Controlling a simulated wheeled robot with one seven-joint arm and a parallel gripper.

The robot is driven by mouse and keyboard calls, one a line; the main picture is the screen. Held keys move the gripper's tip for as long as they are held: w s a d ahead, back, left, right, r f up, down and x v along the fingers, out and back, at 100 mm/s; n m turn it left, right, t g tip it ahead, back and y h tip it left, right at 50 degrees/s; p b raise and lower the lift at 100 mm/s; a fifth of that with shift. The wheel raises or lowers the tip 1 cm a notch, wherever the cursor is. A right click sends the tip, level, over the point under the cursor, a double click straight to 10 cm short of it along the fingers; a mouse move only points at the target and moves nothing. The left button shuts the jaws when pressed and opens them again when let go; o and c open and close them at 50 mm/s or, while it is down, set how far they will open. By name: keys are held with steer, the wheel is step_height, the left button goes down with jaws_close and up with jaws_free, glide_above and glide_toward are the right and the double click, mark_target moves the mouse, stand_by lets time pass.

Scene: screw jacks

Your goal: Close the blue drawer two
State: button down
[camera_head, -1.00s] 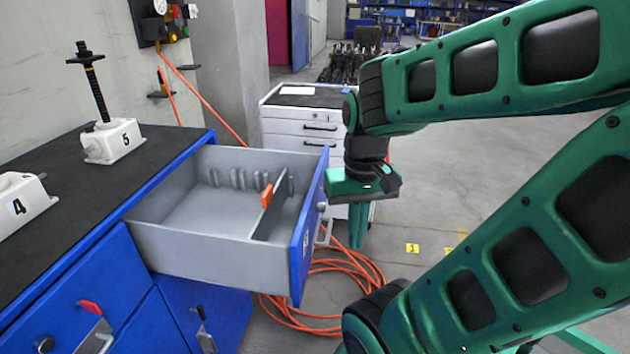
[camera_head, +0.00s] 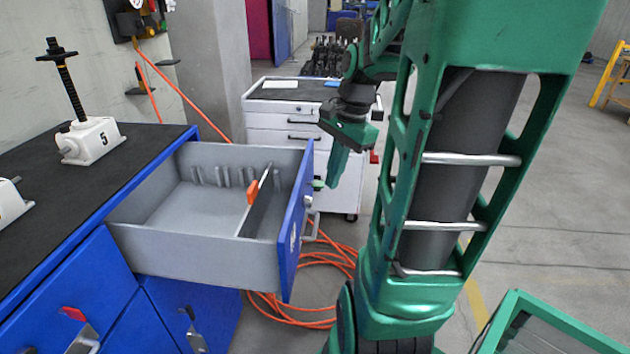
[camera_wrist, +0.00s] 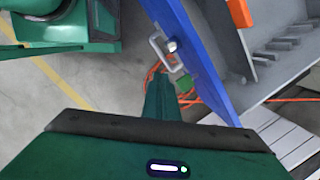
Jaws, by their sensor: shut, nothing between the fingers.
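The blue drawer (camera_head: 297,225) is pulled out of the blue cabinet. Its grey tray is open to view, with a dark divider and an orange clip inside. A metal handle (camera_head: 311,228) and a round lock sit on its outer face; the small label is too small to read. In the wrist view the drawer front (camera_wrist: 200,60) runs diagonally with its handle (camera_wrist: 163,50). My gripper (camera_head: 331,184) is shut and empty, pointing down just outside the drawer front. Its green finger also shows in the wrist view (camera_wrist: 162,88), near the handle. I cannot tell whether it touches.
A white tool cabinet (camera_head: 280,128) stands behind the drawer. Orange hose (camera_head: 320,275) lies coiled on the floor below. Screw jack 5 (camera_head: 92,140) stands on the black worktop (camera_head: 110,165), with part of another jack at the left edge. Open floor lies to the right.

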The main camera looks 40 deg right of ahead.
steer(key=w+d+m+t+y, duration=0.15)
steer(key=w+d+m, duration=0.25)
steer(key=d+m, duration=0.45)
glide_toward(309, 194)
step_height(309, 194, down, 4)
steer(key=s+d, duration=0.2)
steer(key=shift+m, duration=0.45)
steer(key=shift+w+a+f, duration=0.15)
steer(key=shift+w+a, duration=0.4)
steer(key=shift+w, duration=0.25)
steer(key=shift+w+a+f, duration=0.15)
steer(key=shift+w+a, duration=0.45)
steer(key=shift+w, duration=0.2)
steer(key=shift+a, duration=0.1)
steer(key=shift+w, duration=0.15)
